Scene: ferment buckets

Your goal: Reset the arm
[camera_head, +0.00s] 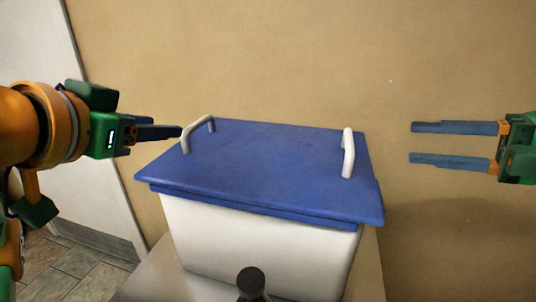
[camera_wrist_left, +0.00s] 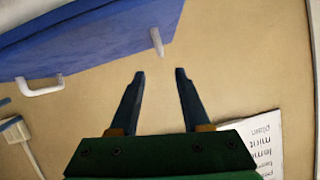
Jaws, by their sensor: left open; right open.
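A white bucket (camera_head: 255,240) with a blue lid (camera_head: 265,170) stands in the middle of the head view. The lid has two white handles, a left one (camera_head: 187,140) and a right one (camera_head: 348,155). My left gripper (camera_head: 180,132) is by the left handle in the picture. Its fingers overlap edge-on there, but the left wrist view shows them apart and empty (camera_wrist_left: 160,73), with the blue lid (camera_wrist_left: 90,40) and a handle (camera_wrist_left: 157,42) beyond the tips. My right gripper (camera_head: 412,143) is open and empty, right of the bucket and apart from it.
The bucket stands on a pale surface (camera_head: 150,280) before a tan wall (camera_head: 300,60). A dark round knob (camera_head: 252,282) shows at the bottom front. The left wrist view has a printed sheet (camera_wrist_left: 263,145) and a white object (camera_wrist_left: 15,130). A tiled floor (camera_head: 65,268) lies left.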

